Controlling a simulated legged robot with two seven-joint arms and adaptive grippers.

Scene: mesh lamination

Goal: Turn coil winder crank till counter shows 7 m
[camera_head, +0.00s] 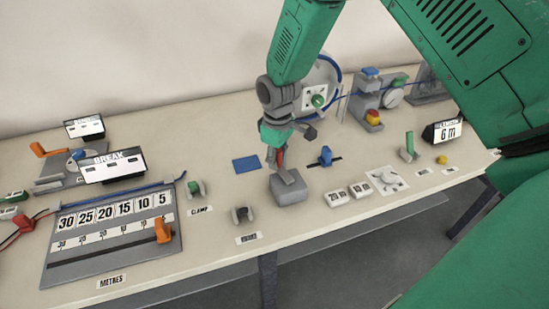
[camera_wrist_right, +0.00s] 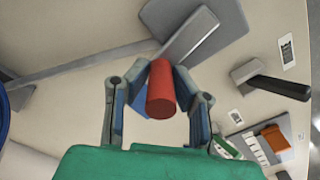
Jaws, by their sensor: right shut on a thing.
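My right gripper (camera_head: 280,156) is shut on the red crank handle (camera_head: 282,160). In the right wrist view the handle (camera_wrist_right: 161,90) is a red cylinder between the two fingers, with a flat grey crank arm (camera_wrist_right: 190,38) leading away beyond it. In the head view a grey block (camera_head: 289,188) lies just below the handle. The counter (camera_head: 448,131) at the right reads 6 m. A round reel with blue line at its rim (camera_head: 333,70) stands behind my right wrist, which partly hides it. My left gripper is not in view.
A metre scale board (camera_head: 118,230) with an orange slider (camera_head: 162,230) lies at the left. Two BREAK-type signs (camera_head: 112,166) stand behind it. White number blocks (camera_head: 336,197) and a small green lever (camera_head: 409,143) are to the right. The bench's front edge is near.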

